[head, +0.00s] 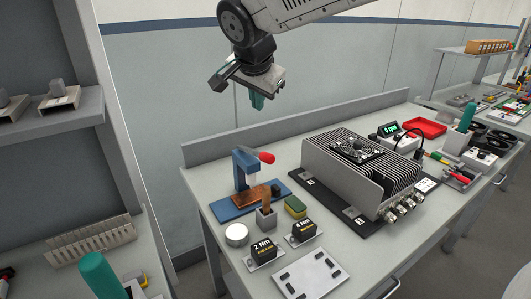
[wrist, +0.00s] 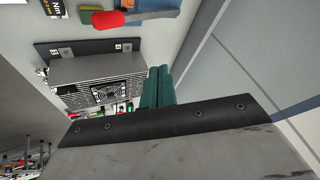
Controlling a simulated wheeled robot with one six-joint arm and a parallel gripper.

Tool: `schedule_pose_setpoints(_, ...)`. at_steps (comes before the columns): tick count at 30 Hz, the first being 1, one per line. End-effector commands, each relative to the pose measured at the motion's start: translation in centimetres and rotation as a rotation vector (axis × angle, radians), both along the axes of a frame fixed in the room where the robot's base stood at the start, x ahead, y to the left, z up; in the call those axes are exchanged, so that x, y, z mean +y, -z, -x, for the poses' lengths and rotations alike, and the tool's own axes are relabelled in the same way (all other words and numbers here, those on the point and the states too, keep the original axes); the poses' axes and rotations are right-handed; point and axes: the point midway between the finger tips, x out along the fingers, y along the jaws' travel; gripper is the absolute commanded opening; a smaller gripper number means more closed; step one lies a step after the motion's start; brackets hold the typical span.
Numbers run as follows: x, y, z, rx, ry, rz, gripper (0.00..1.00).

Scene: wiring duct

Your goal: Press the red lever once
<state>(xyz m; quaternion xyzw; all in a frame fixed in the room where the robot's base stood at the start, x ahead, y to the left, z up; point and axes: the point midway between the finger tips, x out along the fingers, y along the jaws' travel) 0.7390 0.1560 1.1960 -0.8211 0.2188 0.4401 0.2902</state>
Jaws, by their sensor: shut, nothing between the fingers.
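The red lever (head: 267,157) sticks out to the right from the top of a blue press (head: 240,170), which stands on a blue base at the left end of the bench. In the wrist view the red lever (wrist: 108,20) shows at the top with its grey shaft. My gripper (head: 257,101) hangs above and behind the press, well clear of the lever, with its green fingers pointing down. In the wrist view the gripper's fingers (wrist: 158,85) are together and empty. A brown board (head: 250,198) lies on the press base.
A large finned heatsink unit with a fan (head: 345,165) stands right of the press. A raised back edge (head: 300,122) runs behind.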

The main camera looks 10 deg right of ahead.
Motion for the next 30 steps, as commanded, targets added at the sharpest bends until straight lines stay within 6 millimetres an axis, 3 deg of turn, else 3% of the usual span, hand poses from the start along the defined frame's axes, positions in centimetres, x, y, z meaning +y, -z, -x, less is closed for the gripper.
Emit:
schedule_pose_setpoints(5, -0.2, 1.2, 0.3, 0.002, 0.001, 0.001, 0.00)
schedule_pose_setpoints(19, -0.8, 7.2, 1.9, 0.003, 0.000, 0.002, 0.00)
schedule_pose_setpoints(30, -1.0, 8.4, 2.3, 0.002, -0.001, 0.000, 0.00)
